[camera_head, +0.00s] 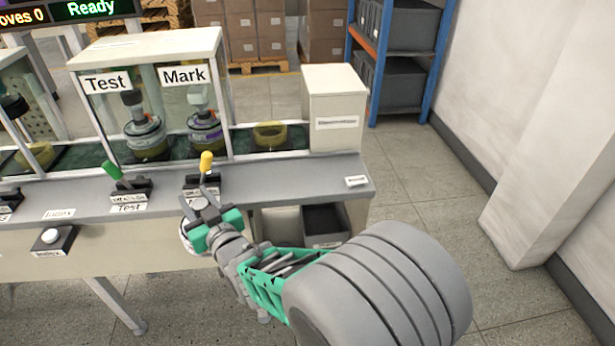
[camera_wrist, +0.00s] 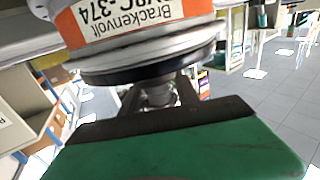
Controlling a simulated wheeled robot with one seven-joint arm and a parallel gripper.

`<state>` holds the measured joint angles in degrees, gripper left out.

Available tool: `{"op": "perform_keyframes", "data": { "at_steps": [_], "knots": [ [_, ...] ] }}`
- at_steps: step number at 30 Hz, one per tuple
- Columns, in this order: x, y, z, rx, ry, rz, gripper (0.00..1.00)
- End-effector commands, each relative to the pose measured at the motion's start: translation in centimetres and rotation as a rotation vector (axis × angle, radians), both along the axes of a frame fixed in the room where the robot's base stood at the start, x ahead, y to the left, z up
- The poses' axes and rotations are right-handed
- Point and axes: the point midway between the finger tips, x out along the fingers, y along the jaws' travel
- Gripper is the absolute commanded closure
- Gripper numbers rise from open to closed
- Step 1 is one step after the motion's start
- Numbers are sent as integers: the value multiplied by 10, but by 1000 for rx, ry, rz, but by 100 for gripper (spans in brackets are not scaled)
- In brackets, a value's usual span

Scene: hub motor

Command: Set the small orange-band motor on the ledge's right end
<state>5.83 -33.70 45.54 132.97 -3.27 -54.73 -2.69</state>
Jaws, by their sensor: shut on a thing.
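The grey ledge (camera_head: 285,183) runs along the station's front. Its right end is bare except for a small label plate (camera_head: 357,181).
A yellow-handled lever (camera_head: 206,165) and a green-handled lever (camera_head: 113,171) stand on the ledge. Behind glass, motors stand under Test (camera_head: 143,130) and Mark (camera_head: 205,130), beside an empty-looking yellow ring (camera_head: 270,134). A white box (camera_head: 333,108) rises behind the right end. A dark bin (camera_head: 325,224) sits below.

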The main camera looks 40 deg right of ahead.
Motion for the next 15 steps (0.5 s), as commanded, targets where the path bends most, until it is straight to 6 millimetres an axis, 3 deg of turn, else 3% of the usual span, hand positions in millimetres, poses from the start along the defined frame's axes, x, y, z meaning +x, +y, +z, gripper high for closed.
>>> {"op": "perform_keyframes", "data": {
  "at_steps": [8,15],
  "knots": [
    [-11,-107,49,-5,-18,-192,100],
    [-54,-197,101,-10,-17,-346,100]
  ]
}}
